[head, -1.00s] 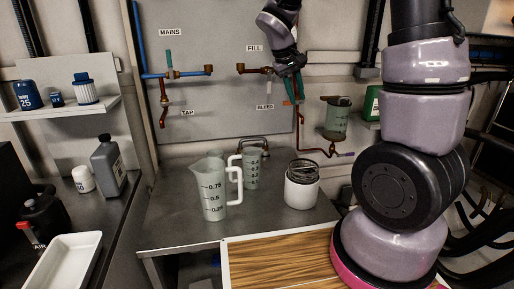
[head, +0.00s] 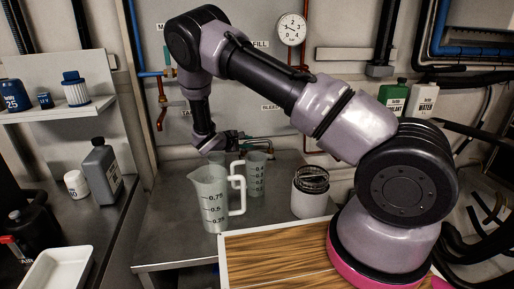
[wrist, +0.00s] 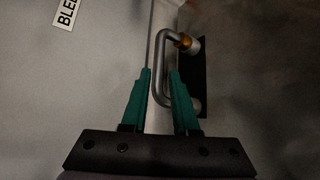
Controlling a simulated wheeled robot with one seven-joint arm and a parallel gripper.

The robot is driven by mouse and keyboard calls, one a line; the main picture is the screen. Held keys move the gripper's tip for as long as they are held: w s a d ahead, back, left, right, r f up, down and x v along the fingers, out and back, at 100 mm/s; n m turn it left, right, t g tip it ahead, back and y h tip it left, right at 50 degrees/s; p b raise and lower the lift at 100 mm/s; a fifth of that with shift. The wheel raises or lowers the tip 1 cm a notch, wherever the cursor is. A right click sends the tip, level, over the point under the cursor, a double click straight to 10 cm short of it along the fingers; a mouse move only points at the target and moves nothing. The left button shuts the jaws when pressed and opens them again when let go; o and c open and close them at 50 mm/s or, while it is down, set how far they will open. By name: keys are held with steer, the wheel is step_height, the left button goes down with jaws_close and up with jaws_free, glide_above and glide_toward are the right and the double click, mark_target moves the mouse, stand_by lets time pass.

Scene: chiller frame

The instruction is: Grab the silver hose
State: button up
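The silver hose (wrist: 163,70) is a bent grey tube in the wrist view, with a brass fitting at its upper end, set against the grey panel. My gripper (wrist: 160,72) has two teal fingers standing apart. The hose's upright run shows in the gap between the fingertips, and the right finger covers part of its lower run. I cannot tell whether the fingertips reach around the hose or stop short of it. In the head view, my gripper (head: 236,140) is low at the panel, above the jugs, and the hose there is mostly hidden.
A large measuring jug (head: 208,200) and a smaller one (head: 256,178) stand on the counter below my gripper. A white canister (head: 310,197) with a wire top stands to the right. A round gauge (head: 291,29) is on the panel above. The counter's left part is clear.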

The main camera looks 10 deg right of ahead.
mark_target(262, 142)
steer(key=x, duration=0.9)
steer(key=shift+w+d, duration=0.2)
steer(key=shift+d, duration=0.15)
jaws_close()
